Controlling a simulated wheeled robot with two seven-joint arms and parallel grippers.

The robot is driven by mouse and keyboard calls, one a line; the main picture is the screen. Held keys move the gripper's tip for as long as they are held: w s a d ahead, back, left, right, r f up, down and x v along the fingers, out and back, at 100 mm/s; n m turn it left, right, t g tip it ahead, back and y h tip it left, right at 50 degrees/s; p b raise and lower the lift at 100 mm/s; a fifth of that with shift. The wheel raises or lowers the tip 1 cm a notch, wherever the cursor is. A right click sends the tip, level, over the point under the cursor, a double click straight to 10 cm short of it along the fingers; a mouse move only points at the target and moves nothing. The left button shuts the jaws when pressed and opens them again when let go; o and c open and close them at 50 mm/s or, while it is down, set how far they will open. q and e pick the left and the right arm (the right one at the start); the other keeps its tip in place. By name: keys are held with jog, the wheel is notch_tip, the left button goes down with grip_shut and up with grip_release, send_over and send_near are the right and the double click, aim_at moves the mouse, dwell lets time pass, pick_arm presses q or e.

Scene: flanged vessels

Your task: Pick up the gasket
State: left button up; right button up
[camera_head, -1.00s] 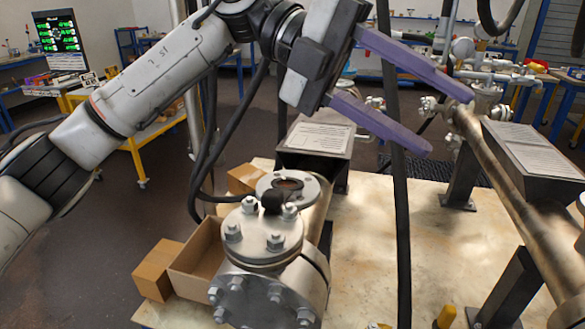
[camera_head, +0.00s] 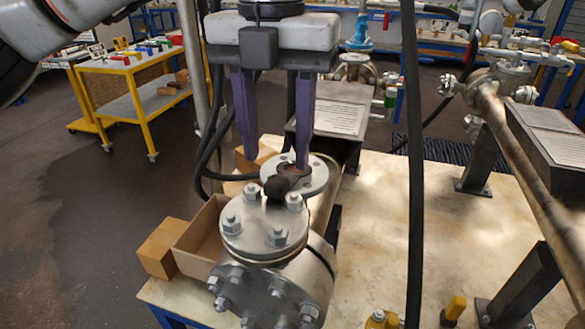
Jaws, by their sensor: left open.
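My left gripper (camera_head: 276,162) points straight down with its two purple fingers spread and nothing between them. It is above and behind the bolted vessel lid (camera_head: 262,228). A grey flange ring with bolt holes (camera_head: 316,178) lies behind that lid, with a brownish centre (camera_head: 292,170) that may be the gasket; I cannot tell for sure. The right finger's tip overlaps this ring in the picture, and the left finger's tip is left of it. A black knob on the lid hides the ring's front edge. I cannot tell whether the fingers touch the ring. My right gripper is not in view.
An open cardboard box (camera_head: 203,232) and a small closed box (camera_head: 157,248) are left of the vessel. A black cable (camera_head: 415,200) hangs down in front of the beige tabletop (camera_head: 380,240). A long pipe (camera_head: 525,150) runs along the right. Yellow items lie at the front edge.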

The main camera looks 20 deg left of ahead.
aim_at(280, 176)
pick_arm(q)
notch_tip(280, 176, down, 4)
jog(key=shift+d+f, duration=0.1)
jog(key=c, duration=1)
jog(key=shift+o, duration=0.2)
